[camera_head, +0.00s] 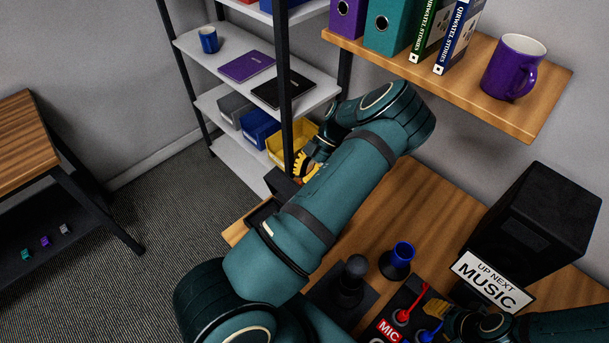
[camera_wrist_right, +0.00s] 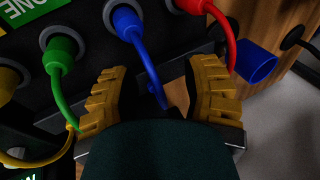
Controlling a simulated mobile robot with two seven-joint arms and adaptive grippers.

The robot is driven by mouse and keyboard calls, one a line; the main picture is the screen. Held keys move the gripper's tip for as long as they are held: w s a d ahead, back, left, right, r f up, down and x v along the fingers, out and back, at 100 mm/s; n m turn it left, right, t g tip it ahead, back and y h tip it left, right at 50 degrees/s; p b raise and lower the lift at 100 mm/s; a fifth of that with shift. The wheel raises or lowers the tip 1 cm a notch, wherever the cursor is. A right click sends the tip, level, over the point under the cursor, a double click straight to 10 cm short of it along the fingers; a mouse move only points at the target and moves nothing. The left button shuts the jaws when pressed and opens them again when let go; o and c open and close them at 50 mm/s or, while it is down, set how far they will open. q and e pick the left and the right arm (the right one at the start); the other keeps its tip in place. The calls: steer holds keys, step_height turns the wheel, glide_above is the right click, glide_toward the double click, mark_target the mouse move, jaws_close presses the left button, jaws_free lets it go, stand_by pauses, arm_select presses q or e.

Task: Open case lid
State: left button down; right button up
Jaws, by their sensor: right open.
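A small black case (camera_head: 262,216) sits at the far left edge of the wooden desk, mostly hidden behind my left arm. A dark upright panel (camera_head: 281,186) at its back may be its lid; I cannot tell how far it is open. My left gripper (camera_head: 304,166), with yellow fingers, is close to this panel; contact and finger gap are unclear. My right gripper (camera_head: 462,324) is at the lower right of the head view, by the cable panel. In the right wrist view its yellow fingers (camera_wrist_right: 158,92) are apart, with a blue cable (camera_wrist_right: 147,62) passing between them.
Red (camera_wrist_right: 222,30) and green (camera_wrist_right: 60,75) cables are plugged in beside the right fingers. A blue cup-like object (camera_head: 397,260), a dark joystick-like object (camera_head: 351,278) and a black speaker (camera_head: 533,225) stand on the desk. A shelf (camera_head: 450,75) overhangs it. A yellow bin (camera_head: 284,150) is behind the left gripper.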

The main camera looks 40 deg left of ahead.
arm_select(q)
step_height(320, 180, up, 10)
stand_by(0.5)
